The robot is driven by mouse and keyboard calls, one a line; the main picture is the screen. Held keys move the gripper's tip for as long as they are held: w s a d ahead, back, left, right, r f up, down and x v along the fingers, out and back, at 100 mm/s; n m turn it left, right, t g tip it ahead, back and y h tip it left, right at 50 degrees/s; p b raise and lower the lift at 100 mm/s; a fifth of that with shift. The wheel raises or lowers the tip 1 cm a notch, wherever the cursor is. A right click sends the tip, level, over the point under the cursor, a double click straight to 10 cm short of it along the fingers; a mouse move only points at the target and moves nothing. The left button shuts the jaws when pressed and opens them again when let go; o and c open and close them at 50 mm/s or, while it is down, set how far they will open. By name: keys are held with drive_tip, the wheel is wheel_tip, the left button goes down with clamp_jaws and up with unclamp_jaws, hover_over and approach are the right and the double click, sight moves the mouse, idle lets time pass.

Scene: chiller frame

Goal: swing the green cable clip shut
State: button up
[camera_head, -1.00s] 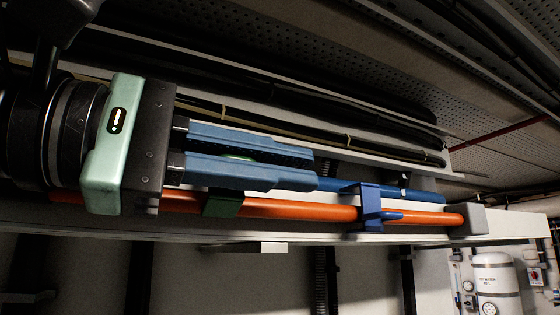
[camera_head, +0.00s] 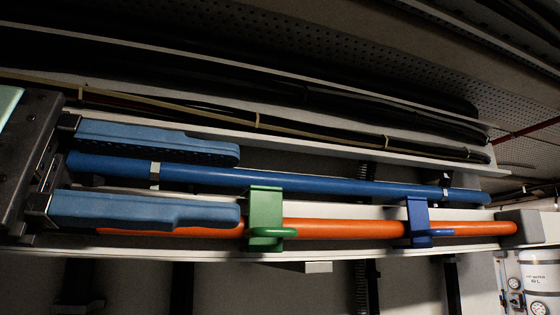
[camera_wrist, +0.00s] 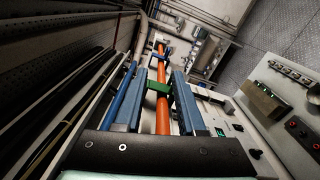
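The green cable clip (camera_head: 264,206) sits on the orange cable (camera_head: 340,228). Its flat plate lies across the front of the cable, with a looped tab at its lower edge. It looks much like the blue clip to its right; whether it is latched I cannot tell. In the wrist view, the green clip (camera_wrist: 158,87) shows between the fingers (camera_wrist: 158,80).
A blue clip (camera_head: 417,220) sits farther right on the orange cable. The blue cable (camera_head: 320,183) runs above it. A grey end block (camera_head: 528,228) closes the right end. Black cable bundles (camera_head: 300,130) run along the tray above. A white tank (camera_head: 540,280) stands lower right.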

drive_tip(key=p+v, duration=0.1)
drive_tip(key=v, duration=0.3)
idle(0.6)
